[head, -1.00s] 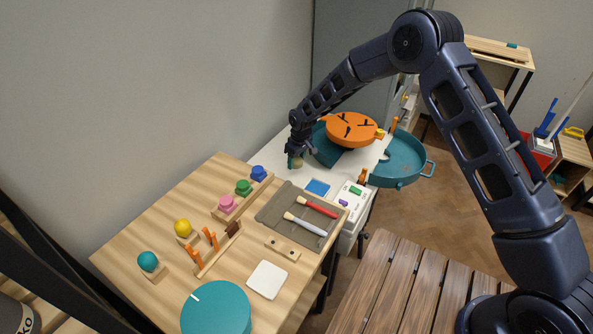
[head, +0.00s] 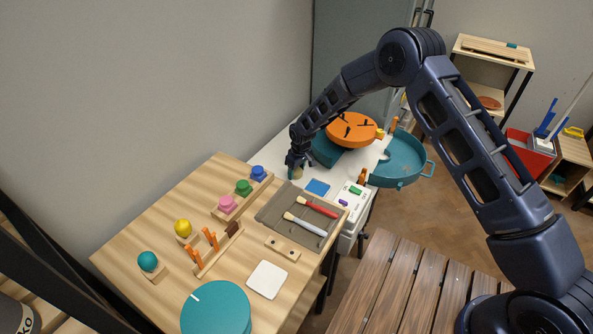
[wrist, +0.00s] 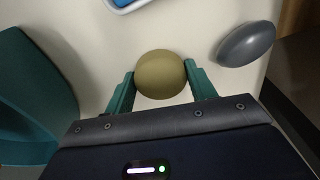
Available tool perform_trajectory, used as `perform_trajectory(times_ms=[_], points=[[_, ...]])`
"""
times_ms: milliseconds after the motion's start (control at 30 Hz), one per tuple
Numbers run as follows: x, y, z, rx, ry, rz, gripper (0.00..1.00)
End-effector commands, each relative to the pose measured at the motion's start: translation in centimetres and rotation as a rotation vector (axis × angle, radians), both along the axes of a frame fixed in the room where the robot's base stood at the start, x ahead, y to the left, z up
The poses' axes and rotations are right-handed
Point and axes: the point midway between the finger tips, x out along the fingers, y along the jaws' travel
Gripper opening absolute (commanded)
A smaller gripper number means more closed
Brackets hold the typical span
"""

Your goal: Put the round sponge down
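The round sponge (wrist: 160,75) is a dull olive-yellow ball between the two teal fingers of my gripper (wrist: 159,68) in the wrist view. Both fingers touch its sides. In the head view my gripper (head: 296,169) is low over the white worktop (head: 286,156), near its left edge, with the sponge small and partly hidden at its fingertips. I cannot tell whether the sponge touches the worktop.
A grey oval object (wrist: 246,44) lies just right of the sponge in the wrist view. A white-rimmed blue pad (head: 317,187) is to the gripper's right. A teal block (head: 326,150) stands behind. The wooden table (head: 200,200) with colored pieces is in front.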

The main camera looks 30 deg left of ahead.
Motion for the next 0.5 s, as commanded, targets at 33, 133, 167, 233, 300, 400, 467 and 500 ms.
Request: perform_trajectory(times_ms=[33, 133, 167, 233, 300, 400, 467, 500], points=[[0.01, 0.0, 0.03, 0.0, 0.0, 0.0, 0.66], [0.01, 0.0, 0.03, 0.0, 0.0, 0.0, 0.76], [0.01, 0.0, 0.03, 0.0, 0.0, 0.0, 0.76], [0.0, 0.01, 0.03, 0.0, 0.0, 0.0, 0.76], [0.0, 0.01, 0.03, 0.0, 0.0, 0.0, 0.76], [0.01, 0.02, 0.18, 0.001, 0.0, 0.0, 0.76], [0.01, 0.01, 0.49, 0.001, 0.0, 0.0, 0.76], [0.04, -0.03, 0.82, 0.001, 0.0, 0.0, 0.76]])
